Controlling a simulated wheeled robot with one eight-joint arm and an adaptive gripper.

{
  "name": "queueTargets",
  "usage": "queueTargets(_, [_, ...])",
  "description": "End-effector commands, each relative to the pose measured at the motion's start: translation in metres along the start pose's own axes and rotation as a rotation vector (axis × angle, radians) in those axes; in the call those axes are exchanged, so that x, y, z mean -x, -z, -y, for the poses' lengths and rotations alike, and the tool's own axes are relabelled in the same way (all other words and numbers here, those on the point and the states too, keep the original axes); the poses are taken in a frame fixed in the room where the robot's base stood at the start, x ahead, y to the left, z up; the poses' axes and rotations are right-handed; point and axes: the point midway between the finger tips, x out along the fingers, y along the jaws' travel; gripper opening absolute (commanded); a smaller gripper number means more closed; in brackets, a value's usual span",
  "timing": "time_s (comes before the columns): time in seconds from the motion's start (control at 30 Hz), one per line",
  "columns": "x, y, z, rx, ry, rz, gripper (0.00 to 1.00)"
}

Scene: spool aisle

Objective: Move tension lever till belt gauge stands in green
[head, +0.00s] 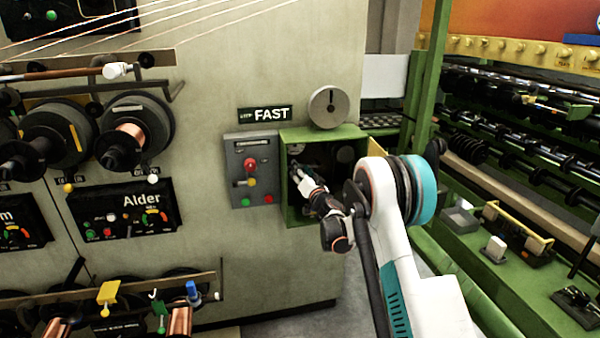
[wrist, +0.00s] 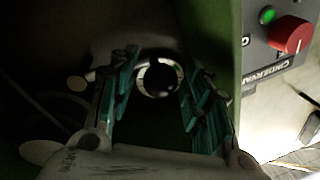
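My gripper (head: 298,174) reaches into an open green box (head: 293,216) on the pale machine wall in the head view. In the wrist view its two teal-padded fingers (wrist: 163,105) stand apart. A dark round knob (wrist: 160,84) shows between them, in front of a pale ring with a dark centre. The knob may be the end of the tension lever; I cannot tell whether a finger touches it. The ring may be the belt gauge (wrist: 176,70), but its needle and most of its face are hidden or too dark to read.
A grey control panel (head: 238,170) with a red knob (head: 250,164) is fixed left of the box. The box door (head: 376,160) stands open at its right. A grey disc (head: 331,107) sits on top. Green machine rails (head: 470,290) run along the right.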

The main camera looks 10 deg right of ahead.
Motion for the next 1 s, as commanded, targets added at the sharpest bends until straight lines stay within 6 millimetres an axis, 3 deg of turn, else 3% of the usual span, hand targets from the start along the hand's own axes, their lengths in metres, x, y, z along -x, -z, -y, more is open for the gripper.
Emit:
queueTargets(0.37, [0.005, 0.0, 0.0, 0.001, 0.0, 0.0, 0.47])
queueTargets(0.47, [0.017, 0.0, -0.001, 0.001, -0.001, 0.0, 0.47])
queueTargets(0.8, [0.085, 0.0, 0.0, 0.001, -0.001, 0.0, 0.47])
queueTargets(1.0, [0.111, 0.0, -0.001, 0.0, -0.001, 0.0, 0.47])
